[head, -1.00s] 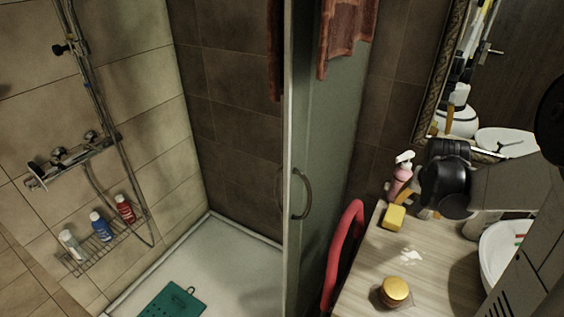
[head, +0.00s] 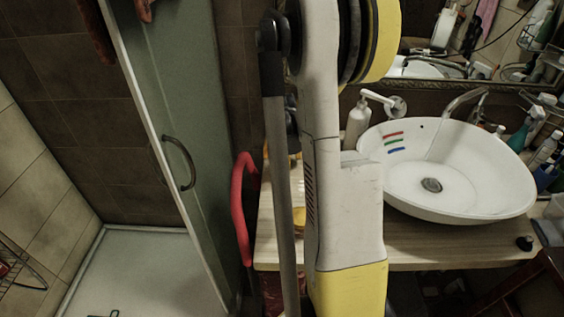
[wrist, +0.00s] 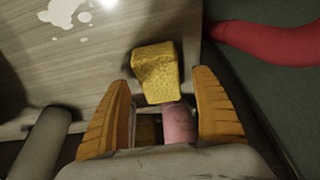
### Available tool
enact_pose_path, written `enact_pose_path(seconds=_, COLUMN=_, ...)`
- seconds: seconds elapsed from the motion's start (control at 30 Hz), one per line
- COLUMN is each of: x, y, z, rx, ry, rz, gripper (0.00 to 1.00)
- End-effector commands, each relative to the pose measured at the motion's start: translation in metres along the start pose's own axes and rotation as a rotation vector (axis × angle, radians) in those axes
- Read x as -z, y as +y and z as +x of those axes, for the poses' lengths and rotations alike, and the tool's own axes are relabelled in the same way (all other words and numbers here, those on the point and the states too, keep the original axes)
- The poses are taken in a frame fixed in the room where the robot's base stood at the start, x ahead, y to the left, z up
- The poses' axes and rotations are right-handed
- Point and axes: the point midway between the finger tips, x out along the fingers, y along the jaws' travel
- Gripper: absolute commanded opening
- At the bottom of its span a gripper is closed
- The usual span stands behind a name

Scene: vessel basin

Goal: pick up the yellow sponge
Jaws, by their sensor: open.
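The yellow sponge (wrist: 155,74) is a small block with a rough surface in the wrist view. It rests on the light wood-grain counter (wrist: 100,55), near its edge. My gripper (wrist: 162,80) is open, with its two orange ribbed fingers on either side of the sponge's near end. The fingers look apart from the sponge, and nothing is held.
A pink bottle (wrist: 178,126) shows between my fingers, just below the sponge. A red curved object (wrist: 270,42) is at the upper right; it also shows beside the counter in the head view (head: 241,205). The white basin (head: 450,190) and a pump bottle (head: 357,125) are right of my arm.

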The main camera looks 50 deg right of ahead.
Motion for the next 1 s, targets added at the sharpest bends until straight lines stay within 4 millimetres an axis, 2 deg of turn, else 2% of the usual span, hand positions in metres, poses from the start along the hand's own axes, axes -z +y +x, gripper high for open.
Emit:
enact_pose_path(seconds=0.03, x=-0.001, y=0.001, z=0.011, rx=0.000, ry=0.000, rz=0.001, gripper=0.76)
enact_pose_path(seconds=0.1, x=-0.001, y=0.001, z=0.016, rx=0.000, ry=0.001, rz=0.001, gripper=0.76)
enact_pose_path(seconds=0.3, x=0.000, y=0.001, z=0.015, rx=0.000, ry=0.001, rz=0.001, gripper=0.76)
enact_pose_path(seconds=0.33, x=0.000, y=0.001, z=0.015, rx=0.000, ry=0.001, rz=0.001, gripper=0.71)
enact_pose_path(seconds=0.43, x=0.000, y=0.001, z=0.015, rx=0.000, ry=0.001, rz=0.001, gripper=0.40)
enact_pose_path(seconds=0.47, x=0.000, y=0.001, z=0.015, rx=0.000, ry=0.001, rz=0.001, gripper=0.37)
enact_pose_path(seconds=0.83, x=0.000, y=0.001, z=0.014, rx=0.000, ry=0.001, rz=0.001, gripper=0.37)
enact_pose_path(seconds=1.0, x=0.005, y=0.001, z=0.001, rx=0.000, ry=0.001, rz=0.000, gripper=0.37)
